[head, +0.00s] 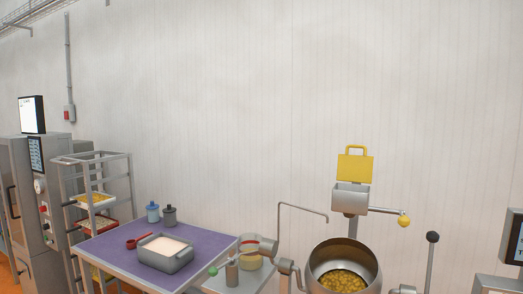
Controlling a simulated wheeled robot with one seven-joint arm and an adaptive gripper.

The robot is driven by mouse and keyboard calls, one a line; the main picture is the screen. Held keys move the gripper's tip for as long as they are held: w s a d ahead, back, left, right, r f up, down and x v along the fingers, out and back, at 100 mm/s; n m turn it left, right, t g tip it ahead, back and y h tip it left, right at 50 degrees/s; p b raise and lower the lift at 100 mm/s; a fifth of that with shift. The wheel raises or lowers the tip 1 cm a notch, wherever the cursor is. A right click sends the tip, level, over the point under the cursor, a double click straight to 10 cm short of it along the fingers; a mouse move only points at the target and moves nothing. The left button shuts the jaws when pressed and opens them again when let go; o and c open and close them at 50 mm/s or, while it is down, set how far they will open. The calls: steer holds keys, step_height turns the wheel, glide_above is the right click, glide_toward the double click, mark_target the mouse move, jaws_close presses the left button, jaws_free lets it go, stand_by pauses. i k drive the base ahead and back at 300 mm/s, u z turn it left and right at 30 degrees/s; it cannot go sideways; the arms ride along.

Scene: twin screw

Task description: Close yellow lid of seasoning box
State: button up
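The seasoning box (350,198) is a small grey metal box on a post behind the round pot, right of the middle in the head view. Its yellow lid (355,168) stands open, nearly upright above the back of the box, with a loop handle at its top edge. The inside of the box cannot be made out. My gripper is not in view, and nothing is seen touching the lid.
A bar with a yellow ball (404,220) sticks out right of the box. Below is a metal pot (343,262) with yellow pieces. A bent pipe (303,209) stands left. A purple-topped table (206,241) holds a grey tub (166,258). The wall above is bare.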

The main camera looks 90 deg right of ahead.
mark_target(355, 168)
steer(key=z, duration=0.6)
steer(key=i, duration=1.55)
steer(key=z, duration=1.55)
steer(key=i, duration=0.8)
steer(key=z, duration=1.95)
steer(key=i, duration=0.95)
steer(key=z, duration=0.6)
